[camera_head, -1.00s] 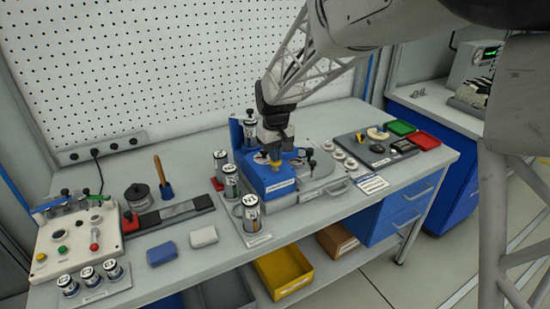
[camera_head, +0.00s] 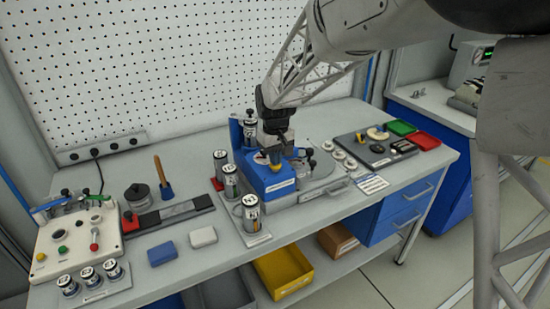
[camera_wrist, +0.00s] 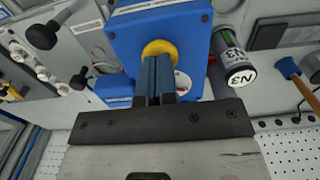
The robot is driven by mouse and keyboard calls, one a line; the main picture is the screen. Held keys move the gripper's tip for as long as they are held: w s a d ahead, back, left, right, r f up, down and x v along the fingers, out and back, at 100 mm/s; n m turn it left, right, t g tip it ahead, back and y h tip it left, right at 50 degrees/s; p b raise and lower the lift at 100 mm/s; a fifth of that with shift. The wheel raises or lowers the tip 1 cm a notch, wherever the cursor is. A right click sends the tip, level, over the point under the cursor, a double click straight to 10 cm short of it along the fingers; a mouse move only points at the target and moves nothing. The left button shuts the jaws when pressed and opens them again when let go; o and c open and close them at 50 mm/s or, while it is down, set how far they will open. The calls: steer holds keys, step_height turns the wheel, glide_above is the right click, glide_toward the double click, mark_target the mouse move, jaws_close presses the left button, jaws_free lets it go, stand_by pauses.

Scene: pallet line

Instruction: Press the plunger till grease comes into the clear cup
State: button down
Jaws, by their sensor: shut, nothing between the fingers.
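The blue grease unit (camera_head: 270,181) stands on the bench below my gripper. A round yellow plunger head (camera_head: 274,165) is on its top, and it also shows as a yellow ring on the blue body (camera_wrist: 190,18) in the wrist view (camera_wrist: 160,47). My gripper (camera_head: 273,153) points down over the plunger, its fingers shut and empty. In the wrist view the fingertips (camera_wrist: 158,60) overlap the yellow head and appear to press on it. A pale round part with red marks (camera_wrist: 182,82), possibly the clear cup, is half hidden behind the fingers. I cannot tell whether grease is in it.
Labelled cans (camera_head: 250,213) stand close left of the unit, one (camera_head: 250,131) behind it. Black knobs (camera_head: 311,163) and a grey plate lie to the right. A button panel (camera_head: 78,238) sits at the far left. Bare bench (camera_head: 150,278) is free at the front left.

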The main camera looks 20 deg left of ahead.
steer(key=shift+r, duration=3.7)
steer(key=shift+d, duration=0.15)
steer(key=s+d+r+m, duration=0.15)
steer(key=s+d, duration=0.25)
steer(key=d, duration=0.4)
steer(key=s+d+r+m+t, duration=0.1)
steer(key=s+d+r, duration=0.25)
steer(key=d, duration=0.45)
steer(key=s+d+r+m, duration=0.1)
steer(key=s+d+m, duration=0.1)
steer(key=s+d, duration=0.45)
steer(key=s+d+f+m, duration=0.2)
steer(key=s+d, duration=0.6)
steer(key=s, duration=0.1)
steer(key=s+d+f+m+t, duration=0.1)
steer(key=s+d+f+m, duration=0.1)
steer(key=s+d, duration=0.7)
steer(key=shift+s+m+t, duration=0.3)
steer(key=shift+s+m, duration=0.05)
steer(key=shift+s, duration=0.45)
